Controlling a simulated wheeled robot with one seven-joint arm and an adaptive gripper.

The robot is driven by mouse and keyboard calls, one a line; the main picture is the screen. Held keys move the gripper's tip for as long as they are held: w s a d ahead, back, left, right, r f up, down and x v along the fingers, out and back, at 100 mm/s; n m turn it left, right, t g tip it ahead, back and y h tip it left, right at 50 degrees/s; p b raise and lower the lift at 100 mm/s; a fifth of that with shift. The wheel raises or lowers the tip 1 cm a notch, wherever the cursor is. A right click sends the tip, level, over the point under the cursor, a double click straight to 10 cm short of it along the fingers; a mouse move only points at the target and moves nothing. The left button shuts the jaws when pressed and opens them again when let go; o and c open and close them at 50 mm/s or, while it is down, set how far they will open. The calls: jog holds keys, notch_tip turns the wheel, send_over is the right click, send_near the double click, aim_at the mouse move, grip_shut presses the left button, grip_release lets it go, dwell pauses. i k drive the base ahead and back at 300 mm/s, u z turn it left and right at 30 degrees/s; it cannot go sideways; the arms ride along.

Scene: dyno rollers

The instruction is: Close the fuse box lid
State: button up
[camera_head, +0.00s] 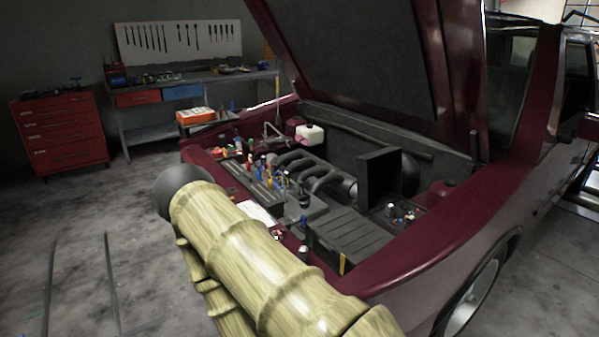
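The fuse box (407,222) sits in the right part of the car's engine bay, near the right fender. It is open, and small fuses or relays show in it. Its black lid (378,182) stands upright at the box's left and back side. My pale, bamboo-patterned arm crosses the lower middle of the view, with a dark rounded joint at its upper left end. My gripper is not in view, and nothing of mine is seen touching the lid.
The raised hood (365,55) hangs over the bay. The engine (300,172), a white reservoir (310,134) and a ribbed black box (346,238) fill the bay. A red tool cabinet (60,133) and workbench (190,84) stand behind left. Floor at left is mostly clear.

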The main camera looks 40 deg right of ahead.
aim_at(379, 173)
jog(key=u, duration=0.1)
jog(key=i, duration=4.2)
jog(key=z, duration=5.3)
